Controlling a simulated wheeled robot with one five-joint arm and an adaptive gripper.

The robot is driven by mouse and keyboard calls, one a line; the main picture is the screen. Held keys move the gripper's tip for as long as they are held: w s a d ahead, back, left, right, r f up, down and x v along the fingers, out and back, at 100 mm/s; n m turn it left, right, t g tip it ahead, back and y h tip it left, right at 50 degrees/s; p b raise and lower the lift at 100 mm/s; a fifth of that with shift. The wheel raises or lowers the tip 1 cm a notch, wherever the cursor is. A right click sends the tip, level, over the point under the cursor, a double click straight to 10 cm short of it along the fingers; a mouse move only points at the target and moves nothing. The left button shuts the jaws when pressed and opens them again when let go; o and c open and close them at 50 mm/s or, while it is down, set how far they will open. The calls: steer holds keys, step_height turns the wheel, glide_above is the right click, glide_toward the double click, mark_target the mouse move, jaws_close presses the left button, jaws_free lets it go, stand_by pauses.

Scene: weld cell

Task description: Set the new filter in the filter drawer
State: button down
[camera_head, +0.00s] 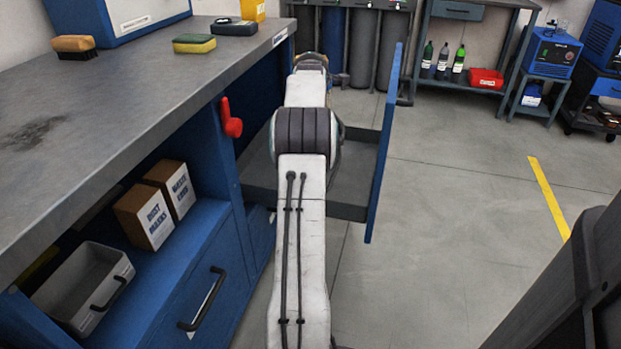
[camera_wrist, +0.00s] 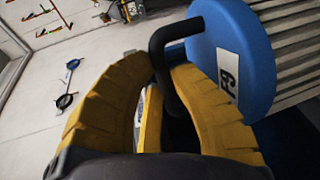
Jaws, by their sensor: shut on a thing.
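The filter shows in the wrist view as a blue round end cap (camera_wrist: 232,50) with a white label, a bent black handle (camera_wrist: 172,32) and pale pleats (camera_wrist: 292,45) behind it. My gripper (camera_wrist: 160,68), with yellow fingers, is shut on the black handle. In the head view the filter drawer (camera_head: 355,212) is pulled out from the bench, a grey tray with a tall blue front panel (camera_head: 385,145). My arm reaches over it and hides part of the tray. The gripper and filter are hidden behind the arm in that view.
A red lever (camera_head: 230,118) sticks out beside the drawer opening. Two cartons (camera_head: 160,205) and a grey bin (camera_head: 85,285) stand on the shelf below. Floor right of the drawer is clear.

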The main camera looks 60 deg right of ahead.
step_height(320, 180, down, 12)
steer(key=b, duration=0.6)
steer(key=shift+r, duration=0.2)
steer(key=shift+b, duration=0.3)
steer(key=c, duration=1.2)
jaws_free()
steer(key=shift+f, duration=0.25)
steer(key=shift+r, duration=0.1)
steer(key=shift+a, duration=0.1)
steer(key=p+v, duration=0.3)
steer(key=v, duration=0.8)
steer(key=shift+s+a, duration=0.25)
steer(key=shift+a, duration=0.1)
